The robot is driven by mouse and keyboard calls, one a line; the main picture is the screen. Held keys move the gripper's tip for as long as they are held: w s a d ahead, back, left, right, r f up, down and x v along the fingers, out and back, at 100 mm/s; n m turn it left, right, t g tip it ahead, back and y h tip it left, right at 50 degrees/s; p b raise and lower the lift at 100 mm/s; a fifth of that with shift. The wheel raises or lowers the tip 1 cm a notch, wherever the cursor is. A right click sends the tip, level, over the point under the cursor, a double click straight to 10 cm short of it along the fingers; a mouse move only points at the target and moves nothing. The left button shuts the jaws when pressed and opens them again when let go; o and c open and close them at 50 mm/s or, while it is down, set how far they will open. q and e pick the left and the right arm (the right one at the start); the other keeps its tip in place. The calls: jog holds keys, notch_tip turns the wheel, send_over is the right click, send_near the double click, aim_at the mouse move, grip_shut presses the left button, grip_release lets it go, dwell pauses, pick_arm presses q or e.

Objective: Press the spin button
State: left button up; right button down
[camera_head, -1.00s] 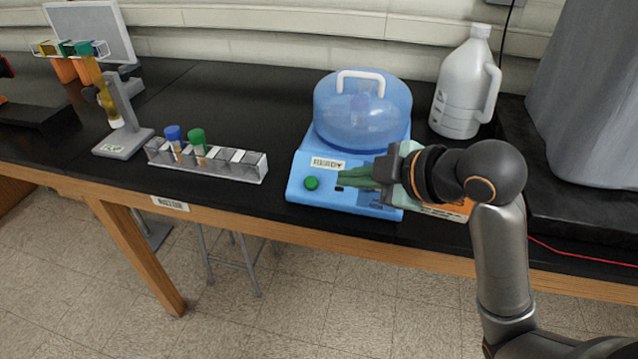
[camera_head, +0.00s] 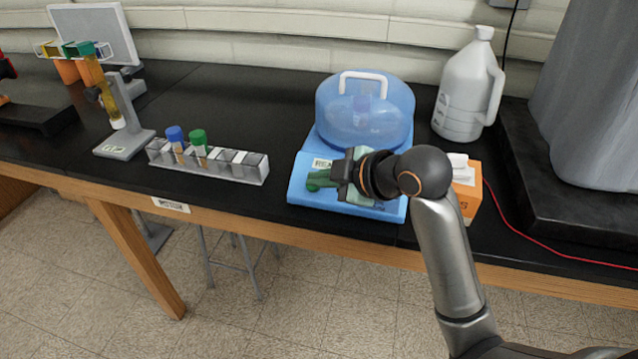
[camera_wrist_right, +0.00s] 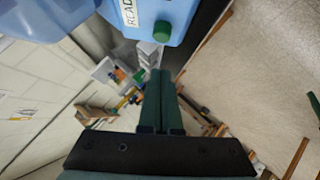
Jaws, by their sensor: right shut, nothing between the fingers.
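The blue centrifuge (camera_head: 300,196) stands on the black bench with its clear blue domed lid (camera_head: 364,112) closed. Its green spin button (camera_wrist_right: 162,30) shows in the right wrist view beside a white label (camera_wrist_right: 128,16) whose visible letters read "READ". My right gripper (camera_head: 312,182) is shut and empty, its green fingers pointing left over the front panel. In the head view the fingertips overlap the button's spot, so I cannot tell whether they touch. In the right wrist view the gripper (camera_wrist_right: 159,72) shows a gap between fingertips and button. My left gripper is not in view.
A tube rack (camera_head: 210,163) with blue- and green-capped tubes stands left of the centrifuge. A white jug (camera_head: 464,95) stands behind right, and an orange box (camera_head: 466,190) sits right of it. A red cable (camera_head: 530,236) crosses the bench at right.

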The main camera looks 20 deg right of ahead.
aim_at(320, 200)
jog(key=shift+w+d+f, duration=0.25)
jog(key=shift+w+f, duration=0.5)
jog(key=shift+f, duration=0.2)
jog(key=shift+w+d+f, duration=0.2)
jog(key=shift+w+f, duration=0.5)
jog(key=shift+f, duration=0.2)
jog(key=shift+w+d+f, duration=0.15)
jog(key=shift+w+f, duration=0.05)
jog(key=shift+f, duration=0.2)
jog(key=shift+w+d+f, duration=0.15)
jog(key=shift+f, duration=0.25)
